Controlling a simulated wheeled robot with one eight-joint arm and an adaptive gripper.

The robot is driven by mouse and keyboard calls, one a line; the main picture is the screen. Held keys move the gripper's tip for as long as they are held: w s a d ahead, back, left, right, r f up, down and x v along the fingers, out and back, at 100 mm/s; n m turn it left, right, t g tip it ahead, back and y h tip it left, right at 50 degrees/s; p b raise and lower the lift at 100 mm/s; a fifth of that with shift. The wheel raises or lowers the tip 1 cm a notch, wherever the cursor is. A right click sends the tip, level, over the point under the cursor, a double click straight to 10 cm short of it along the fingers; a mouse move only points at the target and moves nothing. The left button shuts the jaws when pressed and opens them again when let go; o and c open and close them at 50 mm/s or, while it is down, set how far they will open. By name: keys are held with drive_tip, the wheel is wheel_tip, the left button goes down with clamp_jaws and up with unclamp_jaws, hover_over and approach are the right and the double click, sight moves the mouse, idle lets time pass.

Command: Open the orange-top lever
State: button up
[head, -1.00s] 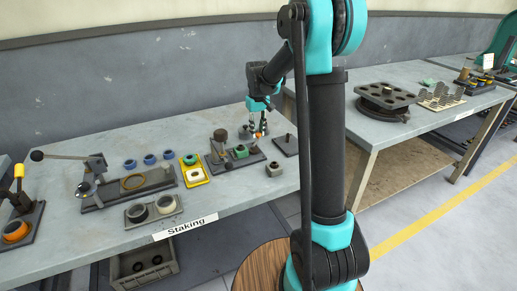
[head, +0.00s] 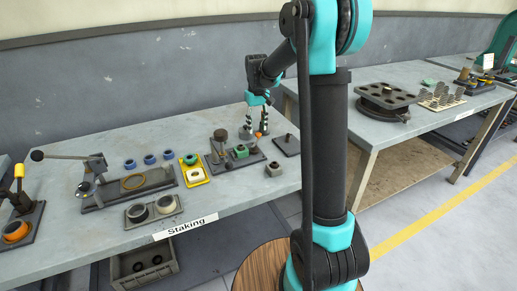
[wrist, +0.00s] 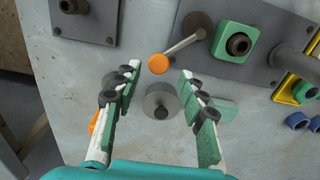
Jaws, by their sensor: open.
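The orange-top lever shows in the wrist view as a pale rod ending in an orange ball (wrist: 158,64). The rod runs up and right to a dark round boss on the dark fixture plate (wrist: 150,38). My gripper (wrist: 160,74) is open and empty, with one finger on each side of the picture. The orange ball shows between the two fingertips, with no visible contact. In the head view my gripper (head: 257,128) points down over the back of the fixture. A small orange patch shows there by the fingers; I cannot tell whether it is the lever's ball.
A grey cylinder with a dark knob (wrist: 161,102) shows between the fingers. A green block (wrist: 234,43) sits on the fixture plate beside the lever. Another orange piece (wrist: 94,121) is partly hidden by the left finger. A yellow tray (head: 195,178) lies left of the fixture.

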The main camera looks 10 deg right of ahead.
drive_tip(key=shift+r, duration=2.35)
